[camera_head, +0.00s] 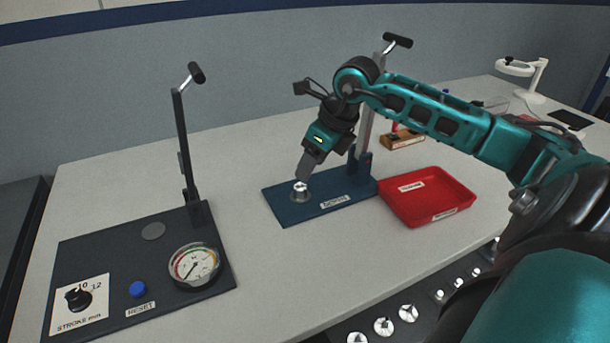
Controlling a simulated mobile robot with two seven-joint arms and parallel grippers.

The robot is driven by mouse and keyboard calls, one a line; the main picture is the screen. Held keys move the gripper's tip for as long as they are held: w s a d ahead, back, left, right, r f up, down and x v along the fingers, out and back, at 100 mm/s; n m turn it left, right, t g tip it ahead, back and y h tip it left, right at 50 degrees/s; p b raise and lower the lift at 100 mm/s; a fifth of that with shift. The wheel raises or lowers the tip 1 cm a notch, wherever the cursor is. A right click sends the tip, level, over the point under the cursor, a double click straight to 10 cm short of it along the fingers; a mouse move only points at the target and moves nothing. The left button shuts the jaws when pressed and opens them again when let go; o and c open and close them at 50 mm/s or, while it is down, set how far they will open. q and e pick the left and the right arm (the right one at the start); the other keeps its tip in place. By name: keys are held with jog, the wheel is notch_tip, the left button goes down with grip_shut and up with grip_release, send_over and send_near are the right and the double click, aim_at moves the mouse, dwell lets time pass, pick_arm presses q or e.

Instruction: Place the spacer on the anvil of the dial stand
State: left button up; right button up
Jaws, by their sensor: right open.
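My right gripper (303,177) points down over the blue base plate of a stand (290,211). It is open, with its fingertips at the top of a small silver cylindrical piece (299,194) on that plate. I cannot tell whether the fingers touch it, or where spacer and anvil divide in it. The stand has an upright column and a lever with a black handle (398,40), partly hidden by my arm. A second, dark stand (100,255) at left has a round dial gauge (195,265) and a flat grey disc (153,231). My left gripper is not in view.
A red tray (462,192) lies right of the blue plate. A wooden block (402,139), a white lamp (535,80) and a black pad (571,119) stand farther back. The table between the two stands is clear.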

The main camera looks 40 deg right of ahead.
jog(key=shift+v, duration=2.75)
